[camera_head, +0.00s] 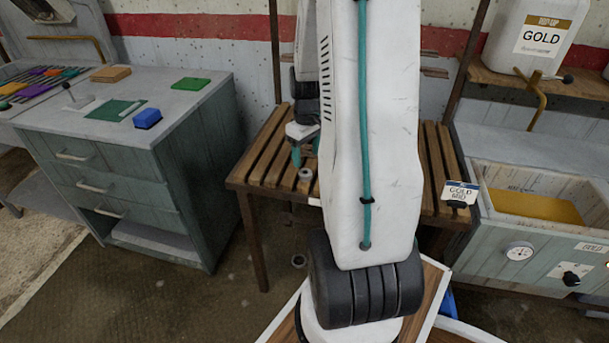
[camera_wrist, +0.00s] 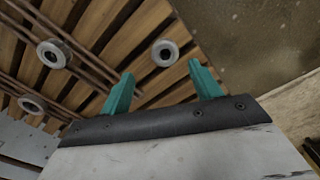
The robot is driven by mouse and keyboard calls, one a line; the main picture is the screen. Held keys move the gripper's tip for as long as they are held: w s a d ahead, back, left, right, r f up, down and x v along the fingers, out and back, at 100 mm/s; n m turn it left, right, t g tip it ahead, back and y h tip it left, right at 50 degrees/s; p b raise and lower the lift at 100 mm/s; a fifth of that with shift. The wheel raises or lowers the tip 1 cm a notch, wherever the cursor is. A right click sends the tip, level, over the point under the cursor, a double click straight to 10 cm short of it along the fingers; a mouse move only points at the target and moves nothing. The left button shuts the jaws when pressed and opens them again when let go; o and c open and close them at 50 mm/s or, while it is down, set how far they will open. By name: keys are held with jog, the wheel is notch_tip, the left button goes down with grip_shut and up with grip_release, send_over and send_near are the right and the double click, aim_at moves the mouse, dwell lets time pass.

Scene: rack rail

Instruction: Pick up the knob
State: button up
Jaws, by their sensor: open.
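My gripper (camera_head: 304,153) is open and empty, with its teal fingers pointing down above the slatted wooden bench (camera_head: 262,150); it is partly hidden behind my arm. In the wrist view the gripper (camera_wrist: 161,72) shows both fingers apart. A small round grey piece with a dark centre (camera_wrist: 165,53) appears just beyond the fingertips, in line with the gap. Two similar pieces (camera_wrist: 53,53) (camera_wrist: 32,103) show at the left. In the head view one grey piece (camera_head: 305,175) sits on the slats below the gripper. I cannot tell which is the knob. A black knob (camera_head: 572,280) is on the right unit's front.
A drawer cabinet (camera_head: 180,170) stands left, with a blue block (camera_head: 147,118) and green pads on top. A gold-labelled canister (camera_head: 533,30) is on the right shelf. The floor between cabinet and bench is mostly clear.

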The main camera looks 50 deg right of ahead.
aim_at(305, 168)
jog(key=f, duration=0.3)
jog(key=a+f, duration=0.1)
jog(key=f, duration=0.1)
jog(key=shift+s+f, duration=0.1)
jog(key=shift+f, duration=0.2)
jog(key=c, duration=1.1)
